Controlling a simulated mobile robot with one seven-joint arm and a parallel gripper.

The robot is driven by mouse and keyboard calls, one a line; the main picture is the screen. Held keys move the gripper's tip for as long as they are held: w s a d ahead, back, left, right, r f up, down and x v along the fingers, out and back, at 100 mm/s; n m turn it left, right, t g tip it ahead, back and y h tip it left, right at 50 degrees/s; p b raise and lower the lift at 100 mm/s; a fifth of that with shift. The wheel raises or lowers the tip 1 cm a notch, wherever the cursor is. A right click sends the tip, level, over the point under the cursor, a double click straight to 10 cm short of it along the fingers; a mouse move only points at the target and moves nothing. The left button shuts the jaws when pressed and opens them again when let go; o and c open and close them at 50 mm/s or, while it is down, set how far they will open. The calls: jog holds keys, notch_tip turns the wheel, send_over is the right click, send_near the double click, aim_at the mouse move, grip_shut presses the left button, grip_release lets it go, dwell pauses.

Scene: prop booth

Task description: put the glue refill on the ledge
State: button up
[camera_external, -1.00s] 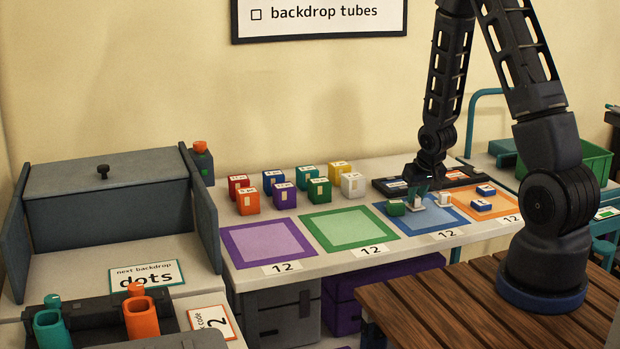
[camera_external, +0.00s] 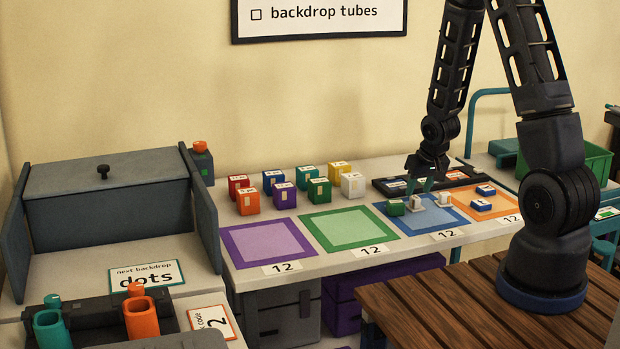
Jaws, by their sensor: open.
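I cannot tell which of these is the glue refill, and no ledge is clearly marked.
Several coloured blocks (camera_external: 278,196) stand at the back of the white table. The purple mat (camera_external: 268,243) and green mat (camera_external: 350,225) are bare. Blue blocks lie on the orange mat (camera_external: 500,214). A dark tray (camera_external: 392,187) lies behind the gripper.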

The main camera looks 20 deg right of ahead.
jog(key=s+d+v, duration=0.1)
jog(key=d+v, duration=0.1)
jog(key=v, duration=2.5)
jog(key=s+r, duration=0.9)
jog(key=s, duration=0.4)
jog(key=shift+s+a, duration=0.4)
jog(key=shift+o, duration=0.2)
jog(key=shift+s+r, duration=0.25)
jog(key=shift+s, duration=0.1)
jog(key=o, duration=0.5)
jog(key=shift+s+a, duration=0.1)
jog(key=shift+s, duration=0.1)
jog(key=shift+w, duration=0.1)
